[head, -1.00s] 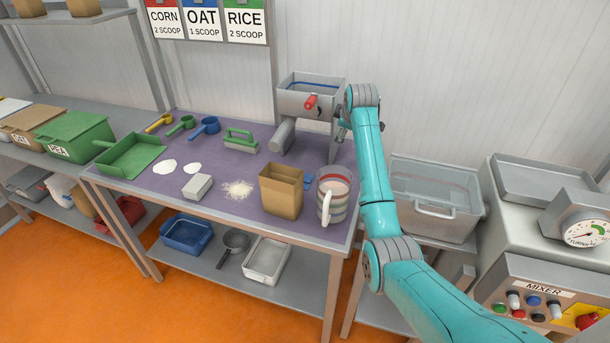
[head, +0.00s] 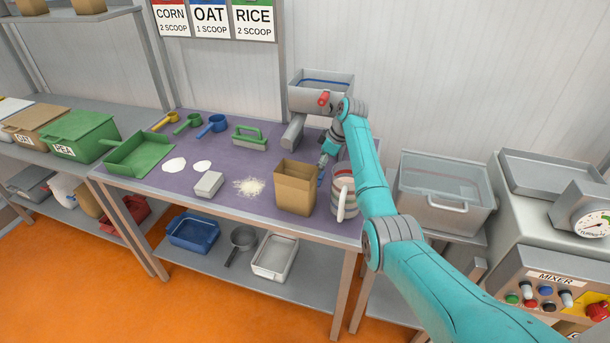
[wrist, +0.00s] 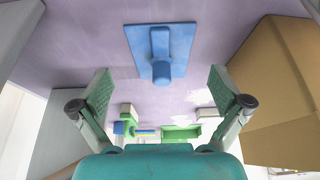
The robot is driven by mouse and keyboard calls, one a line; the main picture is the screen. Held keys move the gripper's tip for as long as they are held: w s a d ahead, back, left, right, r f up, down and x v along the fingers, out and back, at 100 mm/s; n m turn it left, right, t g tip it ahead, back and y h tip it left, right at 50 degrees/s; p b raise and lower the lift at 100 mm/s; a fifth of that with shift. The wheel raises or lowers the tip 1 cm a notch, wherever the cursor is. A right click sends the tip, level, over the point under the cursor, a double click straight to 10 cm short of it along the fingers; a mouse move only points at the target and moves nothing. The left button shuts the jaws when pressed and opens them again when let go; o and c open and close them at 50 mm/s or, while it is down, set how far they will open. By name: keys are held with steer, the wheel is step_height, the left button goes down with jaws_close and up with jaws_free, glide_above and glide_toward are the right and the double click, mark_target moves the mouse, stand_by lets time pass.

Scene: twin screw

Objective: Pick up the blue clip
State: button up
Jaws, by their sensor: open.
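The blue clip (wrist: 160,50) lies on the purple mat, flat with a raised ridge and a rounded knob. In the wrist view it is at the upper middle, beyond my fingertips and centred between them. My gripper (wrist: 160,95) is open and empty, its two green-padded fingers spread wide to either side. In the head view my gripper (head: 325,158) is low over the mat, between the paper bag and the mug. There the clip shows only as a bit of blue (head: 321,174), mostly hidden behind the bag.
The open brown paper bag (head: 295,188) stands close to the clip; it fills the right side of the wrist view (wrist: 275,100). A striped mug (head: 343,190) stands on the other side.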

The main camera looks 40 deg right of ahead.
steer(key=shift+a+x, duration=0.2)
steer(key=shift+x, duration=2.1)
steer(key=shift+w, duration=0.1)
jaws_close()
